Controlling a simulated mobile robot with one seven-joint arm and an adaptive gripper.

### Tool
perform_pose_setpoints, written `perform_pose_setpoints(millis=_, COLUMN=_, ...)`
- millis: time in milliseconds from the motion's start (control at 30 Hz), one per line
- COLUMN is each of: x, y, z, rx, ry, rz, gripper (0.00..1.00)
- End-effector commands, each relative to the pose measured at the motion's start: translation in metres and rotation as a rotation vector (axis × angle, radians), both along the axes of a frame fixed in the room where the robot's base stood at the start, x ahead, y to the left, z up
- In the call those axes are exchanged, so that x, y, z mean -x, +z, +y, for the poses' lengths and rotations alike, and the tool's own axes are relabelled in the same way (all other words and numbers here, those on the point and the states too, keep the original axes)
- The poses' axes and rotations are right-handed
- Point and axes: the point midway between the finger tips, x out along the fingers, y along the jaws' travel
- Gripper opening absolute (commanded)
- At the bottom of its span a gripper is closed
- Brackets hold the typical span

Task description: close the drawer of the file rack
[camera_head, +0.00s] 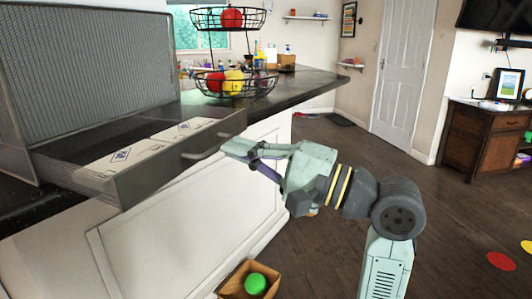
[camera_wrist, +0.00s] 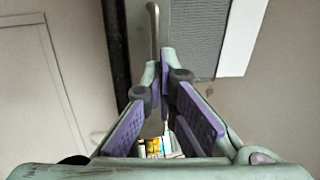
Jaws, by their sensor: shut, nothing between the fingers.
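The dark mesh file rack (camera_head: 90,60) stands on the counter at the left. Its drawer (camera_head: 160,178) is pulled out and holds white papers or packets (camera_head: 130,157). The drawer's curved handle (camera_head: 207,151) is on its right-hand front face. My gripper (camera_head: 228,148) is shut and empty, with its fingertips right by the handle; I cannot tell whether they touch. In the wrist view the fingertips (camera_wrist: 160,66) come together just below the end of a pale bar, which looks like the handle (camera_wrist: 153,30). Part of the grey mesh (camera_wrist: 195,38) shows beyond it.
A two-tier wire fruit basket (camera_head: 232,85) stands on the dark counter (camera_head: 300,80) behind the drawer. A cardboard box (camera_head: 236,285) with a green round thing (camera_head: 256,284) is on the floor below. The wooden floor at the right is mostly clear.

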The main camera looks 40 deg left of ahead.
Motion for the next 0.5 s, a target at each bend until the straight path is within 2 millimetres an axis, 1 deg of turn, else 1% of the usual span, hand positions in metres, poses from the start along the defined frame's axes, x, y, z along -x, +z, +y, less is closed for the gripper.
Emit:
perform_pose_setpoints(millis=133, x=0.0015, y=0.0008, z=0.0053, rx=0.000, ry=0.001, rz=0.000, gripper=0.00)
perform_pose_setpoints(millis=500, x=0.0018, y=0.0007, z=0.0068, rx=0.001, ry=0.001, rz=0.000, gripper=0.00)
